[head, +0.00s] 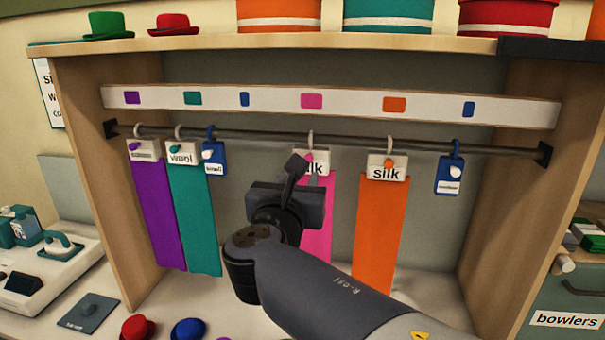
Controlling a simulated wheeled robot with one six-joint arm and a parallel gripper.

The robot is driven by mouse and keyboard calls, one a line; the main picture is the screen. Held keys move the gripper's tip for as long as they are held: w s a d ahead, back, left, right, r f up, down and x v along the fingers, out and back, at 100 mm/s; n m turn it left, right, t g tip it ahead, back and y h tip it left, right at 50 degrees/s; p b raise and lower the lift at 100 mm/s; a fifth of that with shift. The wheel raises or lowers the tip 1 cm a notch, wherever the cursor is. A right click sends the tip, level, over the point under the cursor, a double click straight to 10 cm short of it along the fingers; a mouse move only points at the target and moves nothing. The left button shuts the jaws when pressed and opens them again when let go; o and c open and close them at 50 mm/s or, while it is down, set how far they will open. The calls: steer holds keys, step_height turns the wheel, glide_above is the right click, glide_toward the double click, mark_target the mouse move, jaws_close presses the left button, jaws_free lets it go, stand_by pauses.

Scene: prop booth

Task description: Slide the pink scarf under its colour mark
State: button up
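The pink scarf (317,215) hangs from a white silk card on a pale hook (311,138) over the dark rail (270,136). The pink colour mark (311,101) is on the white strip above, and the hook appears almost straight below it. My gripper (297,163) is in front of the card's left part and hides some of the card and the scarf's left side. Its fingers are seen from behind, so I cannot tell whether they are open, shut or touching the card.
Left on the rail hang a purple scarf (158,215), a teal scarf (198,220) and a blue tag (213,159). To the right hang an orange scarf (381,230) and another blue tag (449,175). The rail is bare between the left blue tag and the pink scarf's hook.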

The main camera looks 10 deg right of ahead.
mark_target(308, 159)
steer(key=shift+v, duration=1.15)
steer(key=shift+w, duration=0.1)
steer(key=p+x, duration=0.1)
steer(key=x, duration=0.9)
steer(key=shift+w+d, duration=0.2)
steer(key=shift+w, duration=0.05)
steer(key=shift+w+a+p, duration=0.3)
steer(key=shift+a+p, duration=0.05)
steer(key=shift+a, duration=0.25)
